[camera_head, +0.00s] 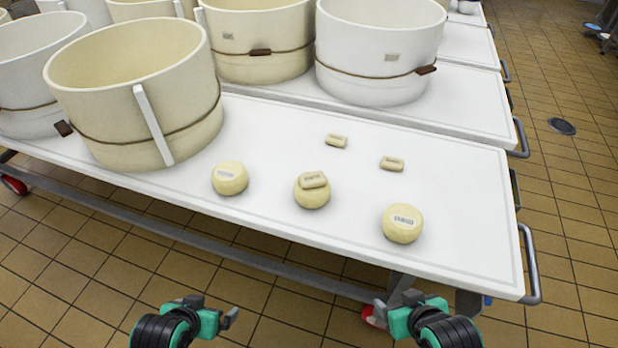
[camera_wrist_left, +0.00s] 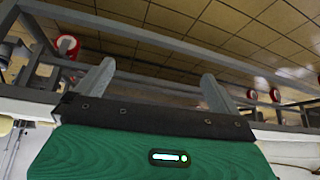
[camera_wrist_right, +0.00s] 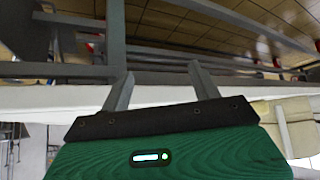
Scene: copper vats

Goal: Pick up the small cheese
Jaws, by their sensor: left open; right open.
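Three small round pale-yellow cheeses lie on the white table in the head view: a left one (camera_head: 230,179) with a label, a middle one (camera_head: 312,196) and a right one (camera_head: 402,223) with a label. A small tan block (camera_head: 313,180) rests on top of the middle cheese. My left gripper (camera_head: 211,309) is open and empty in front of the table's near edge, apart from the cheeses. My right gripper (camera_head: 396,303) is also open and empty, below the right cheese in the picture. Both finger pairs show spread in the left wrist view (camera_wrist_left: 157,75) and the right wrist view (camera_wrist_right: 160,75).
Two more tan blocks (camera_head: 336,141) (camera_head: 392,164) lie behind the cheeses on the white table (camera_head: 455,240). Large round vats (camera_head: 125,135) (camera_head: 375,85) stand at the left and back. A metal handle (camera_head: 531,265) sticks out at the right end. The table's right part is mostly clear.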

